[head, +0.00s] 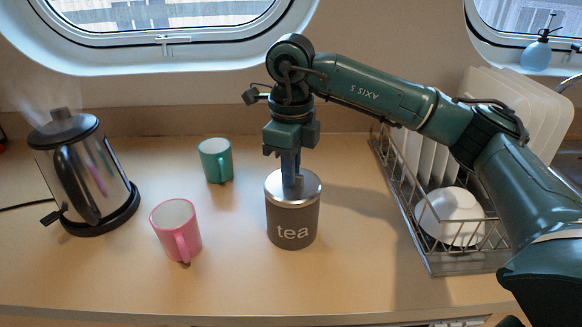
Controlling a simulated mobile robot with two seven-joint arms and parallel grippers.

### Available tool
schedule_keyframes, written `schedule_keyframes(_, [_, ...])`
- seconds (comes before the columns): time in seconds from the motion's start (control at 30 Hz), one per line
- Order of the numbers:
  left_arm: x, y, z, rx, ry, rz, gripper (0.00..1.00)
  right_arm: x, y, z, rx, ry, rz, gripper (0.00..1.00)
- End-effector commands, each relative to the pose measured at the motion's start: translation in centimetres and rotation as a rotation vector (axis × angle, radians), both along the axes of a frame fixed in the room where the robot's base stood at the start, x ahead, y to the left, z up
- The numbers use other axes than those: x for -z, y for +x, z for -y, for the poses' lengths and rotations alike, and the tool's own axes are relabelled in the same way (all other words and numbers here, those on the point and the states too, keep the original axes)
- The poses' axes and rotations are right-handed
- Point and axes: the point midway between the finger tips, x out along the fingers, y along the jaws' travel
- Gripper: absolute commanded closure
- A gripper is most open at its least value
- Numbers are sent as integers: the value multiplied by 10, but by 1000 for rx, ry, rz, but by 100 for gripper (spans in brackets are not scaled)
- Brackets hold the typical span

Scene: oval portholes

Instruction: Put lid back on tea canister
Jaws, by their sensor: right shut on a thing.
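The tea canister (292,227) is dark grey with the word "tea" in white and stands upright on the counter, right of the mugs. Its silver lid (308,190) sits at the canister's top, and I see no clear gap between them. My right gripper (291,180) points straight down at the middle of the lid and is shut on it, probably by a knob that the fingers hide. My left gripper is not in view.
A pink mug (176,228) and a green mug (215,160) stand left of the canister. A steaming kettle (82,170) is at the far left. A wire dish rack (430,262) with plates and a white bowl (450,214) is at the right. The counter's front is clear.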

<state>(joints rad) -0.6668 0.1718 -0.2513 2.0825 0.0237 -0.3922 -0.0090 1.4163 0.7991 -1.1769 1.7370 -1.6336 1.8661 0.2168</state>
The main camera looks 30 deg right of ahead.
Motion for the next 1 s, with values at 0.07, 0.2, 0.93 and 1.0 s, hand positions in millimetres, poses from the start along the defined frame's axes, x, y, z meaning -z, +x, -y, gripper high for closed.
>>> schedule_keyframes(0.07, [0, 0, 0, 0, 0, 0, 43, 0, 0, 0, 0, 0, 0, 90])
schedule_keyframes(0.2, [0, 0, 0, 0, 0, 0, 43, 0, 0, 0, 0, 0, 0, 79])
schedule_keyframes(0.93, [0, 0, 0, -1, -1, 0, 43, 0, 0, 0, 0, 0, 0, 44])
schedule_keyframes(1.0, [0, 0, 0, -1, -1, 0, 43, 0, 0, 0, 0, 0, 0, 44])
